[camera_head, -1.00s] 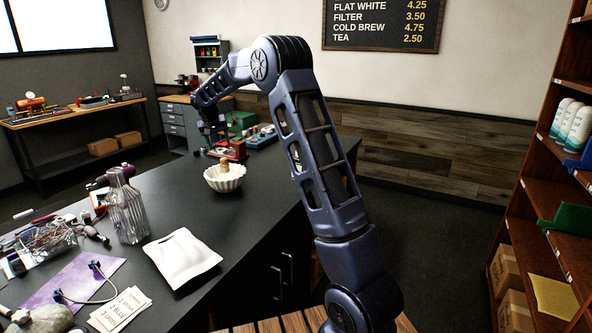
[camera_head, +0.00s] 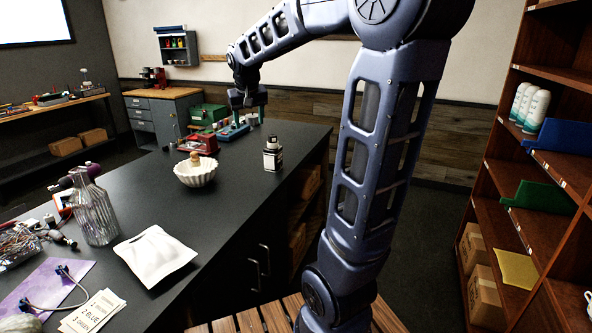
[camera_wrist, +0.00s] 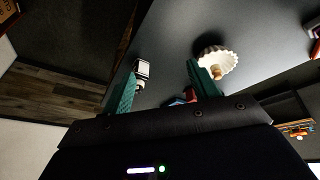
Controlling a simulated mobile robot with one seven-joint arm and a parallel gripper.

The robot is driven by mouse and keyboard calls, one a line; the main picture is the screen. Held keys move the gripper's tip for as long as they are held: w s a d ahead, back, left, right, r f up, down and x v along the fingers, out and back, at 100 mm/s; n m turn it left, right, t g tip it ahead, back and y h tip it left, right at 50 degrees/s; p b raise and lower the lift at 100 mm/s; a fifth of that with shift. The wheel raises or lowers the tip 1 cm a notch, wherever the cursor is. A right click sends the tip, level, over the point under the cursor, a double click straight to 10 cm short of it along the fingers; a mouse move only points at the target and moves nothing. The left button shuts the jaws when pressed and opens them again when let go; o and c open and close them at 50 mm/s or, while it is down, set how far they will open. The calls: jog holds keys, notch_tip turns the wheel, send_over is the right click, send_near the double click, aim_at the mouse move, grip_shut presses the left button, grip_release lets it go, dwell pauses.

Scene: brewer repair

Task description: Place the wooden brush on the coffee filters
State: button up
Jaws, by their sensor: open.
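The coffee filters (camera_head: 197,178) are a white, fluted, bowl-shaped stack on the dark counter (camera_head: 235,200). The wooden brush (camera_head: 194,158) shows as a short tan wooden piece upright in their middle; its lower end is hidden. In the wrist view the filters (camera_wrist: 226,60) and the brush (camera_wrist: 216,73) appear just beyond the right finger. My gripper (camera_head: 248,98) is raised behind and right of the filters, apart from them. In the wrist view the two green fingers of my gripper (camera_wrist: 163,78) stand wide apart with nothing between them touching.
A dark bottle with a pale label (camera_head: 273,155) stands right of the filters. A red device (camera_head: 198,143) and a green toolbox (camera_head: 208,115) are behind. A glass bottle (camera_head: 95,210) and white pouch (camera_head: 155,256) are nearer. The counter around the filters is mostly clear.

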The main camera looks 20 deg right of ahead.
jog(key=s+d+f, duration=0.2)
jog(key=s, duration=0.6)
jog(key=s+d+f, duration=0.1)
jog(key=s+f, duration=0.2)
jog(key=s, duration=0.5)
jog(key=s+d+f+y, duration=0.1)
jog(key=s+d+f, duration=0.1)
jog(key=s, duration=0.7)
jog(key=shift+d+f, duration=0.35)
